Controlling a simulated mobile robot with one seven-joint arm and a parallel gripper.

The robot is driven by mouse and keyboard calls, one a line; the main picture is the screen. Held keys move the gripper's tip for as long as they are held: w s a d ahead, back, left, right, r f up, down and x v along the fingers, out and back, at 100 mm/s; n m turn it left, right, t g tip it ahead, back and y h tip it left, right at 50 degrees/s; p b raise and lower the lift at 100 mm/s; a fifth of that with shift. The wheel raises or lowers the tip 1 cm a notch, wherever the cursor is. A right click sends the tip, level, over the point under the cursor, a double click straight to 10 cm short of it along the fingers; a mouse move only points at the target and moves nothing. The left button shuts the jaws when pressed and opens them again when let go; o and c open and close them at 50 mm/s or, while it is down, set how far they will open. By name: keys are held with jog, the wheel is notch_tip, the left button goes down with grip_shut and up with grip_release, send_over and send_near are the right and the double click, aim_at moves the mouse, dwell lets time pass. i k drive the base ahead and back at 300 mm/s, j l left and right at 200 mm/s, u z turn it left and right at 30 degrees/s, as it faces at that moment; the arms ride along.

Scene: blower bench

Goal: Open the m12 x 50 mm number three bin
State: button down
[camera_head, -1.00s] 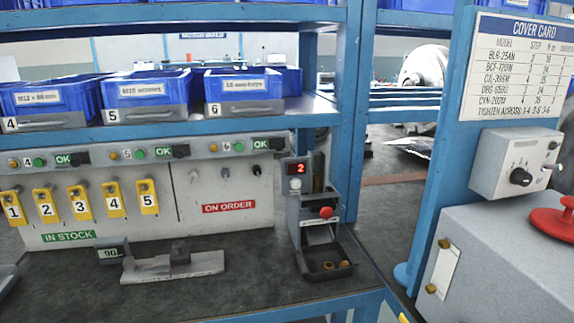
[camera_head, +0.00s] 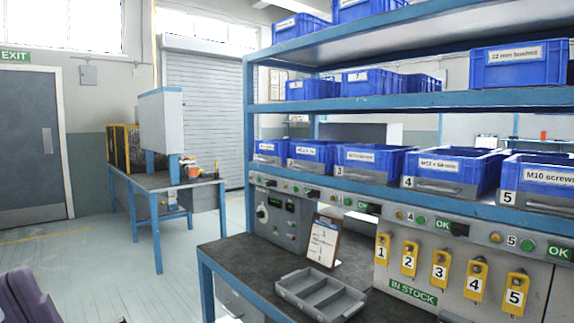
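The number three bin (camera_head: 362,168) is blue with a grey lower front panel marked 3. It stands on the lower shelf of the blue rack, right of the picture's middle. Its front panel looks closed. The white label on it is too small to read for certain. Bin four (camera_head: 450,172) stands to its right and another blue bin (camera_head: 312,157) to its left. My gripper does not show, so I cannot tell its state.
Below the shelf is a panel with yellow tags (camera_head: 409,258) numbered one to five. A grey divided tray (camera_head: 318,293) and a clipboard (camera_head: 323,241) are on the dark bench. Open floor (camera_head: 95,270) lies to the left, with another bench (camera_head: 165,181) farther back.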

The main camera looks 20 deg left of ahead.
aim_at(383, 164)
jog(key=u, duration=0.3)
jog(key=i+l+u, duration=0.1)
jog(key=i+u, duration=0.15)
jog(key=i+l+u, duration=0.3)
jog(key=i+j, duration=0.05)
jog(key=i, duration=0.1)
